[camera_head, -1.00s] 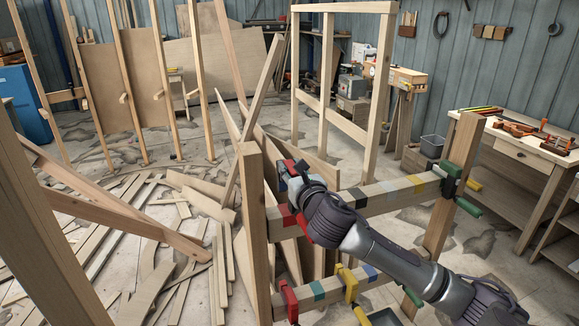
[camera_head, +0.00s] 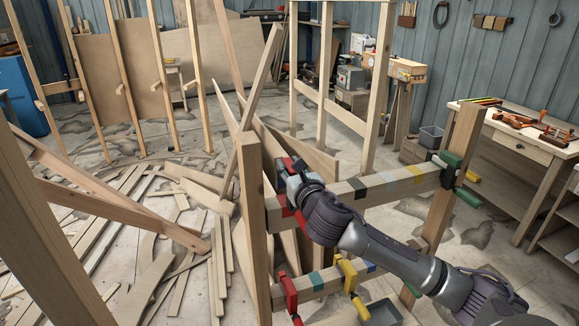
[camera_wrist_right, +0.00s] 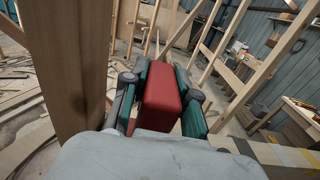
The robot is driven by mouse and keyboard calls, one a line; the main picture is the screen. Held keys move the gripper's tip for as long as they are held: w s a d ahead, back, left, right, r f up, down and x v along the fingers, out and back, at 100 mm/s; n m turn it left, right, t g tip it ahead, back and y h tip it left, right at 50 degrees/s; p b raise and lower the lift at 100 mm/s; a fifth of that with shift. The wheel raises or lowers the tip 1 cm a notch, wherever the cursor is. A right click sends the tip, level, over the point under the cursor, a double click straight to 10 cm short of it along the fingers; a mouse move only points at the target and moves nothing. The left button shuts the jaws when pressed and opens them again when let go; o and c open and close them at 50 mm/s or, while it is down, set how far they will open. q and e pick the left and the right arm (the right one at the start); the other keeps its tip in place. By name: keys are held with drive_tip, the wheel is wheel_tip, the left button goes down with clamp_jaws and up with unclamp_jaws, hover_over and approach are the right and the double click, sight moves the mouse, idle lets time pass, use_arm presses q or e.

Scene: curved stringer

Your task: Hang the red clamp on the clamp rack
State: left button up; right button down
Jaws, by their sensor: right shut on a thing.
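My right gripper (camera_head: 292,182) is shut on the red clamp (camera_head: 289,165) at the left end of the rack's upper rail. In the right wrist view the red clamp (camera_wrist_right: 162,95) shows as a red block between the two fingers (camera_wrist_right: 160,100). The clamp rack (camera_head: 254,215) is a wooden frame with two rails carrying coloured bands. My gripper and forearm hide much of the clamp, so I cannot tell whether it touches the rail. My left gripper is not in view.
A green clamp (camera_head: 448,172) sits at the upper rail's right end. Another red clamp (camera_head: 289,294) and a yellow clamp (camera_head: 347,273) are on the lower rail. The rack's left post (camera_wrist_right: 72,70) stands close beside my gripper. A workbench (camera_head: 520,137) is at the right.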

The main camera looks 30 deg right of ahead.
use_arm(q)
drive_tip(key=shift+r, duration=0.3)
use_arm(e)
drive_tip(key=shift+r, duration=0.2)
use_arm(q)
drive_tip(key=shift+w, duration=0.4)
use_arm(e)
drive_tip(key=shift+f, duration=0.15)
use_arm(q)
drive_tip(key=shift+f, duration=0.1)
use_arm(e)
drive_tip(key=shift+f, duration=0.1)
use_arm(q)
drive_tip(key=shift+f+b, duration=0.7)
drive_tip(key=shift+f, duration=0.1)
use_arm(e)
drive_tip(key=shift+f, duration=1.6)
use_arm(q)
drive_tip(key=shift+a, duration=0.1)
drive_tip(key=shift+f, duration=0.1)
use_arm(e)
drive_tip(key=shift+f, duration=0.1)
use_arm(q)
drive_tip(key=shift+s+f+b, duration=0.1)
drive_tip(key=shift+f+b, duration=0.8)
drive_tip(key=shift+b, duration=0.1)
use_arm(e)
wheel_tip(320, 180, down, 3)
drive_tip(key=shift+r, duration=0.1)
